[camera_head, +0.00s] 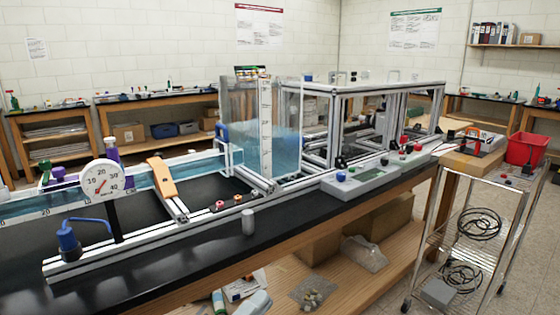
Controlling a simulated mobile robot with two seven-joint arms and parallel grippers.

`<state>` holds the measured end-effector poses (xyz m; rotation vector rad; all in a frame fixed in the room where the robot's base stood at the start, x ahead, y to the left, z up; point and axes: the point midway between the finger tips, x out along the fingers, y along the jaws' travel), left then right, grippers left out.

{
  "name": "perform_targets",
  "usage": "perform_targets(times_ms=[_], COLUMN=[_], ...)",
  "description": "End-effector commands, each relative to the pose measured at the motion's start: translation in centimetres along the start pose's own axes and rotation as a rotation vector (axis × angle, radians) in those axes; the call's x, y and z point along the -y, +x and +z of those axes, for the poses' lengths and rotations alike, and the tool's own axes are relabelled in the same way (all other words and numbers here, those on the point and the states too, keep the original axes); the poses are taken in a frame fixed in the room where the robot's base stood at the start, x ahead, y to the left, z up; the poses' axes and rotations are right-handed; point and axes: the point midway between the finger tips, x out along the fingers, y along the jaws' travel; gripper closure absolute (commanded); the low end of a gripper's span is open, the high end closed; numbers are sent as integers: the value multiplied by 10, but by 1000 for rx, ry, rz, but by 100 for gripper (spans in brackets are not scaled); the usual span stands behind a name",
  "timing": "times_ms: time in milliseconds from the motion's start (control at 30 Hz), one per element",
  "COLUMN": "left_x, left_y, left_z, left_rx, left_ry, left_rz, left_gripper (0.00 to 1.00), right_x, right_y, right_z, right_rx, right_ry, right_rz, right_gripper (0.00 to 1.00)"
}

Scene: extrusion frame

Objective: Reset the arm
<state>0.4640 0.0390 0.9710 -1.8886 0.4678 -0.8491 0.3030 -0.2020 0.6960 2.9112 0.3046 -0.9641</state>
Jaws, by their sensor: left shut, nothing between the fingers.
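I make out neither of my grippers and no arm link in the head view. The extrusion frame (335,118), built of silver aluminium bars, stands on the long black-topped bench. A clear tank (240,112) with blue water and an upright scale stands at its left end. A long water channel (130,180) runs left from the tank. A round white dial gauge (101,179) on a black post stands in front of the channel.
A grey control box (360,182) and a small grey cylinder (248,222) sit near the bench's front edge. A wire cart (480,225) with black cable coils stands at right, below a red bin (526,149). The black bench top (190,260) is bare at front.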

Motion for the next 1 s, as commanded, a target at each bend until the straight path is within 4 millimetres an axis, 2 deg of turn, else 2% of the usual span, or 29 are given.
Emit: perform_targets(times_ms=[100,167,300,500,600,700,767,1000], left_x=[-28,-43,-81,-127,-140,-146,-148,-150], left_y=[-42,-68,-136,-239,-276,-298,-305,-307], left_z=[32,46,67,69,63,58,56,56], left_rx=[225,340,613,972,1096,1170,1194,1204], left_ry=[-259,-387,-670,-1009,-1115,-1177,-1195,-1204], left_rz=[49,71,110,133,132,130,129,128], left_gripper=[100,100,100,100,100,100,100,100], right_x=[0,0,0,-1,-1,-1,-1,-1], right_y=[-3,-4,-7,-10,-11,-11,-11,-11], right_z=[-3,-4,-8,-12,-13,-13,-13,-13], right_rx=[3,3,2,-1,-1,-1,-1,-1], right_ry=[-1,-1,-2,-3,-3,-3,-3,-3], right_rz=[1,1,2,3,3,4,4,4], right_gripper=[57,57,57,57,57,57,57,57])
